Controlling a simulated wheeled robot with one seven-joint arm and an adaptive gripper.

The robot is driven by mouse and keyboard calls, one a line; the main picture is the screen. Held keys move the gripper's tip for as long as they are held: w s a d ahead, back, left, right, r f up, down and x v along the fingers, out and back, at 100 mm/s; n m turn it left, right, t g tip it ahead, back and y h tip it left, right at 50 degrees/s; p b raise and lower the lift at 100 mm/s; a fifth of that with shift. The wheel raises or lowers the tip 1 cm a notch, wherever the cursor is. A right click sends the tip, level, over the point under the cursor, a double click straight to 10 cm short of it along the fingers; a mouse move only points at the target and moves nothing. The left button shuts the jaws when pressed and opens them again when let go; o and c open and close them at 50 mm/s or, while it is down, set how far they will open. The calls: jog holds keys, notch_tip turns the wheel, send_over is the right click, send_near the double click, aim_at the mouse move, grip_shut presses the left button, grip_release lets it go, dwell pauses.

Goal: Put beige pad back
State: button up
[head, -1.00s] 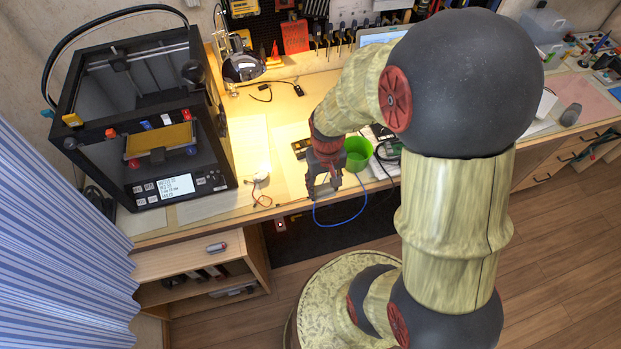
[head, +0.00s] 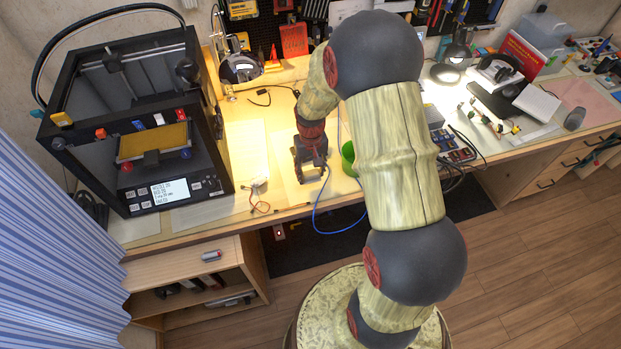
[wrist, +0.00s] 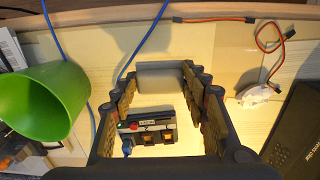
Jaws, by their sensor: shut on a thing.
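My gripper (wrist: 162,76) is shut on a pale, greyish-beige block, which I take to be the beige pad (wrist: 160,72). The pad lies across between the two fingertips in the wrist view. In the head view my gripper (head: 311,172) hangs pointing down over the front part of the lit workbench, left of the green cup. The pad cannot be made out there. How far the pad is above the bench top is hard to tell.
A green cup (wrist: 45,103) stands beside my gripper. A small device with orange switches (wrist: 155,130) and a blue cable (head: 340,222) are close by. Red and black wires (head: 260,203) lie to the left. A 3D printer (head: 135,120) stands at the bench's left end.

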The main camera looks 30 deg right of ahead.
aim_at(311, 173)
notch_tip(311, 173, down, 4)
jog(key=shift+w+r+b, duration=0.15)
jog(key=shift+r+b, duration=0.05)
jog(key=shift+b, duration=0.55)
jog(key=shift+r, duration=0.1)
jog(key=o, duration=1)
jog(key=shift+o, duration=0.5)
